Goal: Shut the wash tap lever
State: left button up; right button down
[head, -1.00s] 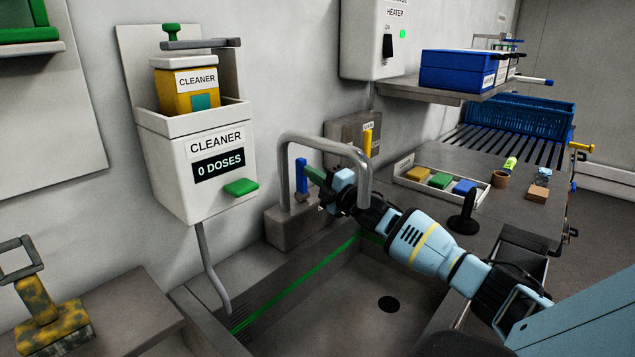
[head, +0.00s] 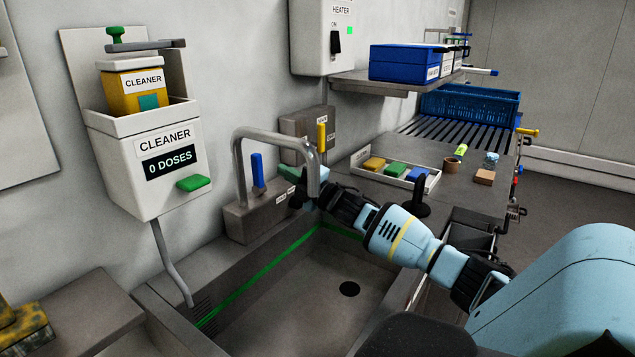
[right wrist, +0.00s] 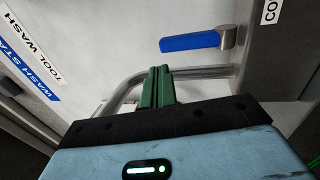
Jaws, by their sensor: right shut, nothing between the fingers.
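In the right wrist view the green fingers (right wrist: 157,88) are together. The blue lever (right wrist: 190,42) lies beyond them there, up and to the right, apart from the fingers. My left gripper is out of view.
The sink (head: 300,290) with a dark drain lies below my right arm. A cleaner dispenser (head: 150,190) hangs on the wall at left. A yellow lever (head: 321,136) stands behind the spout. A white tray (head: 428,185) of coloured blocks sits right of the tap.

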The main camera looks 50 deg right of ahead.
jog(key=s, duration=0.7)
jog(key=shift+s+d+f, duration=0.15)
jog(key=shift+d+f, duration=0.05)
jog(key=shift+d, duration=0.2)
dwell(0.4)
